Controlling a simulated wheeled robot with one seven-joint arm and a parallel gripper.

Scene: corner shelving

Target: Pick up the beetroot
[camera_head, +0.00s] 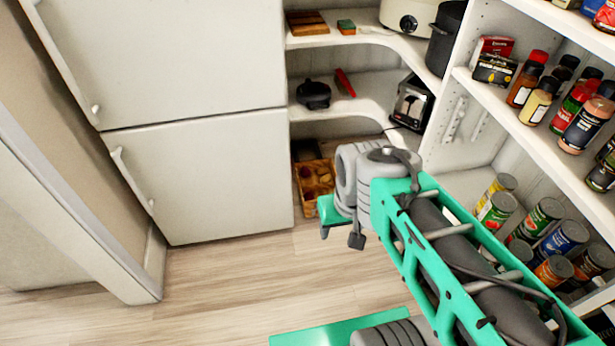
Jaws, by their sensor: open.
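I cannot make out a beetroot for sure. A wooden crate (300,184) stands low in the corner under the shelves, with brownish, round produce (318,174) in it, too small to tell apart. My arm hides the crate's right side. My gripper (341,234) shows partly at the end of my arm, pointing down, in front of the crate and to its lower right in the picture. It is open, and I see nothing held in it.
A white fridge (200,180) stands to the left of the crate. White corner shelves (365,105) hold a black pot (313,95) and a toaster (411,103). Bottles and cans (562,240) fill the right shelves. The wooden floor (215,290) in front is clear.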

